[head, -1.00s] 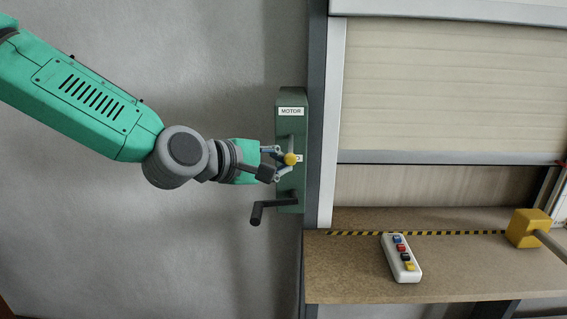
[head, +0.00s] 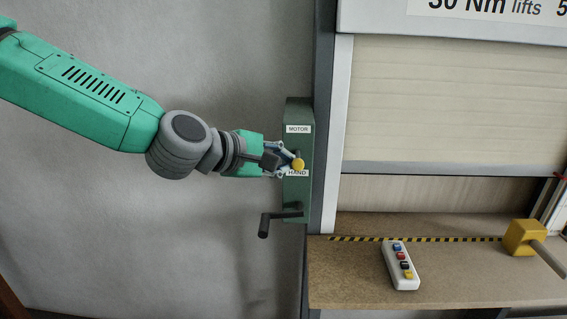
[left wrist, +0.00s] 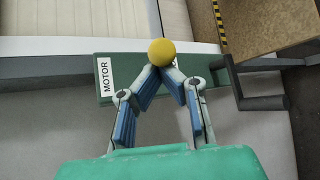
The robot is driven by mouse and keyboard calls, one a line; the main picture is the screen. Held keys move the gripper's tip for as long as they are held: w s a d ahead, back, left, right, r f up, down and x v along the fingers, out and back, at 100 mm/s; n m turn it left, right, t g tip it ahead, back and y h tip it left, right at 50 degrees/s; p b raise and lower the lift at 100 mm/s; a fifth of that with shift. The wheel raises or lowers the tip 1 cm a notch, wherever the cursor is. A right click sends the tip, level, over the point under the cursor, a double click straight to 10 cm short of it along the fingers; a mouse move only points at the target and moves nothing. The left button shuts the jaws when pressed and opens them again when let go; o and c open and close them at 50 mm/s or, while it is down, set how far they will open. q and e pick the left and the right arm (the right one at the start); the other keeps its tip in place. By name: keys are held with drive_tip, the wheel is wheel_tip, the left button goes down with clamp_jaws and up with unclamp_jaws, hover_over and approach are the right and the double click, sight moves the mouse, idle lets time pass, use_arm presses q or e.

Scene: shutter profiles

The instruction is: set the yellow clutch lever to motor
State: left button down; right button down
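The yellow clutch lever knob (head: 298,164) is on the front of a tall green box (head: 295,205). A MOTOR label (head: 298,129) is above it, and a HAND label (head: 298,173) is just below it. The knob now sits between the labels, closer to HAND. My left gripper (head: 292,162) reaches the lever from the left. In the left wrist view, its fingertips (left wrist: 162,72) converge at the yellow knob (left wrist: 162,52), shut on the lever; the stem is hidden. The MOTOR label (left wrist: 107,76) is left of the knob there. My right gripper is not in view.
A black crank handle (head: 272,220) sticks out low on the green box, below my gripper. A partly raised shutter (head: 450,110) is to the right. A bench (head: 350,285) carries a white button pendant (head: 401,266) and a yellow block with a grey rod (head: 524,238).

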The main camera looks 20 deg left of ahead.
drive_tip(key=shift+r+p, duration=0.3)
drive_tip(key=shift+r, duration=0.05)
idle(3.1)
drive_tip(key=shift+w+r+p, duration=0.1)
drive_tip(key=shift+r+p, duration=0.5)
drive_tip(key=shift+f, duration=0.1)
